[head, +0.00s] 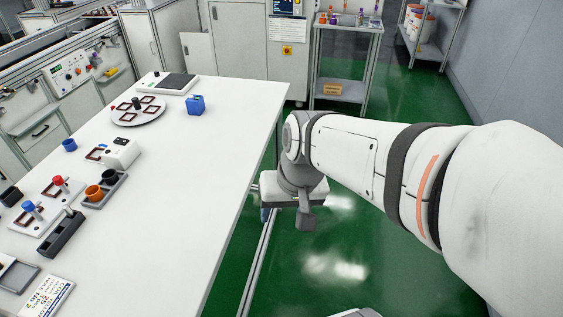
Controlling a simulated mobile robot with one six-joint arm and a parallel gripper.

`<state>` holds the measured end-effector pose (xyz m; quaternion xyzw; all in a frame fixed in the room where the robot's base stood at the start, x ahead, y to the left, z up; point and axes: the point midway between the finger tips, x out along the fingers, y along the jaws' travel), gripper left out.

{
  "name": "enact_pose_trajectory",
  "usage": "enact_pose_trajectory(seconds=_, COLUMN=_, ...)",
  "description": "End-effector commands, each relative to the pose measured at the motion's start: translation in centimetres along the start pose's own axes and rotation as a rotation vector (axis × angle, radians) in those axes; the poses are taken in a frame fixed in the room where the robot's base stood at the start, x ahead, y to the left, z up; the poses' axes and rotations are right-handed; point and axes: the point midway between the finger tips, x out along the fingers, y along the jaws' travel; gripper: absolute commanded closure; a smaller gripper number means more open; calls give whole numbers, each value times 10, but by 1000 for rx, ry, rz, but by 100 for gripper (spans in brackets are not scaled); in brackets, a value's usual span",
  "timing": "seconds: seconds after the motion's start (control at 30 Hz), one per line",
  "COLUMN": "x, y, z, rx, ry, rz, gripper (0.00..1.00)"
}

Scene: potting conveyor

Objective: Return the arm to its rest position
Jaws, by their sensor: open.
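My gripper (288,212) is at the end of my white and grey arm (350,155), which reaches in from the right side of the head view. It hangs just off the right edge of the white table (215,180), over the green floor. One grey finger shows clearly, with a smaller part of the other to its left. The jaws are open, and no object shows between them. The gripper is apart from everything on the table.
The table holds a blue box (195,105), a round white plate (138,111), a dark pad (176,82), a tray with cups (105,190) and a blue ring (69,145). A shelf cart (345,65) stands behind. The table's right half is clear.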

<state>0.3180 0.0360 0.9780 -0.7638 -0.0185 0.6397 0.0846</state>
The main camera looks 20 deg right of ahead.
Motion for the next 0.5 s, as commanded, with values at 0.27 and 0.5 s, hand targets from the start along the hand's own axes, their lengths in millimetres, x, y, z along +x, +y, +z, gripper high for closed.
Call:
enact_pose_trajectory(seconds=0.27, x=-11, y=37, z=9, rx=-110, ry=28, rz=137, gripper=44)
enact_pose_trajectory(seconds=0.5, x=-12, y=37, z=8, rx=-110, ry=28, rz=137, gripper=44)
